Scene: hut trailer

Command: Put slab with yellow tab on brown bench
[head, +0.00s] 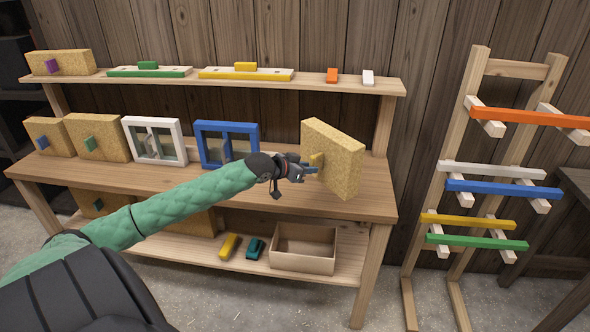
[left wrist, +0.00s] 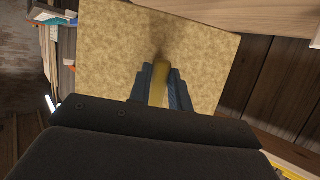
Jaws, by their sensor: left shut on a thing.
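The tan speckled slab (head: 340,165) has a yellow tab (head: 316,160) on its front face. My left gripper (head: 308,167) is shut on the tab and holds the slab upright, slightly tilted, over the right end of the brown bench (head: 250,190). I cannot tell whether the slab's lower edge touches the bench top. In the left wrist view the tab (left wrist: 160,84) sits between the two fingers, with the slab (left wrist: 112,50) filling the area behind. My right gripper is not in view.
A blue-framed window (head: 227,124) and a white-framed window (head: 154,162) stand left of the slab, beside slabs with green and blue tabs. A shelf (head: 340,86) runs above. An open box (head: 304,264) sits below. A rack (head: 445,170) with coloured bars stands right.

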